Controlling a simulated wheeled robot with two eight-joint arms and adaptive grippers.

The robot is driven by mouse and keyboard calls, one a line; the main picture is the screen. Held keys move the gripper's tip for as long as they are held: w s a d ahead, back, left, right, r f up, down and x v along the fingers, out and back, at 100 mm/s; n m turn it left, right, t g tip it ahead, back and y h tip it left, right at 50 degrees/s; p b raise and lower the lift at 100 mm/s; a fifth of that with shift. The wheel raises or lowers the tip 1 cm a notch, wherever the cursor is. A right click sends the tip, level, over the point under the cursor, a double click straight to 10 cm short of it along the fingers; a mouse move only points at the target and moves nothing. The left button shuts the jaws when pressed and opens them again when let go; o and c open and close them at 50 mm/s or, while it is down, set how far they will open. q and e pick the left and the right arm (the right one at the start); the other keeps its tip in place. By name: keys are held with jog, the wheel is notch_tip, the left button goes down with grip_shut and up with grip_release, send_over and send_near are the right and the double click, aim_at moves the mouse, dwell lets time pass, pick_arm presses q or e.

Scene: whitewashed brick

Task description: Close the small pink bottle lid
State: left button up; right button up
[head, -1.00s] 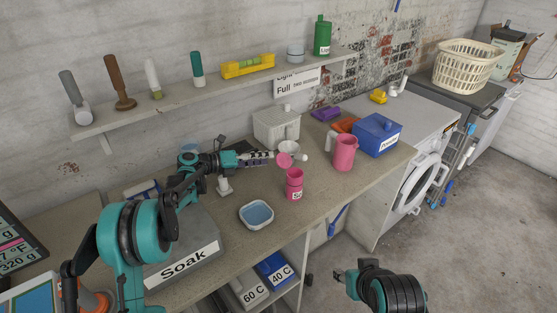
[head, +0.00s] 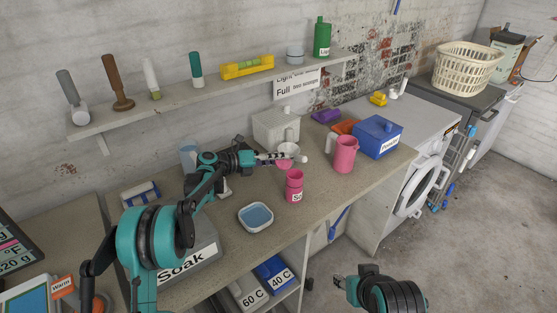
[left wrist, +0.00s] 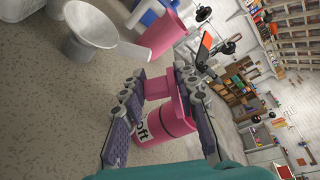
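The small pink bottle (head: 294,188) stands upright on the worktop. Its round pink lid (head: 284,164) shows above and behind it, raised off the mouth and partly covered by my left gripper (head: 296,158). In the left wrist view the labelled bottle (left wrist: 165,126) lies beyond and between my left fingers (left wrist: 160,105), which are spread apart. Pink parts near its top show between the fingertips; I cannot tell whether a finger touches the lid. My right gripper (head: 341,281) hangs low in front of the worktop, away from the bottle, too small to read.
A pink jug (head: 345,155) stands to the right of the bottle, before a blue box (head: 378,137). A white dish of blue liquid (head: 256,216) is in front left.

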dwell(0.7)
pick_arm(q)
jog(key=shift+p, duration=0.3)
jog(key=m, duration=0.1)
jog(key=r+y+p, duration=0.1)
jog(key=m+p, duration=0.1)
jog(key=shift+s+d+r+m+t, duration=0.25)
jog(key=shift+s+r+m+t, duration=0.05)
jog(key=shift+s+d+r+m+t+y+p, duration=0.15)
jog(key=shift+s+r+m+t+y+p, duration=0.1)
jog(key=shift+m+y+p, duration=0.25)
jog(key=shift+s+d+r+m+t+y+p, duration=0.2)
jog(key=shift+m+t+y+p, duration=0.1)
jog(key=shift+m, duration=0.4)
grip_shut()
jog(key=o, duration=1)
grip_release()
jog(key=shift+w, duration=0.15)
jog(key=v, duration=1.2)
jog(key=shift+r, duration=0.1)
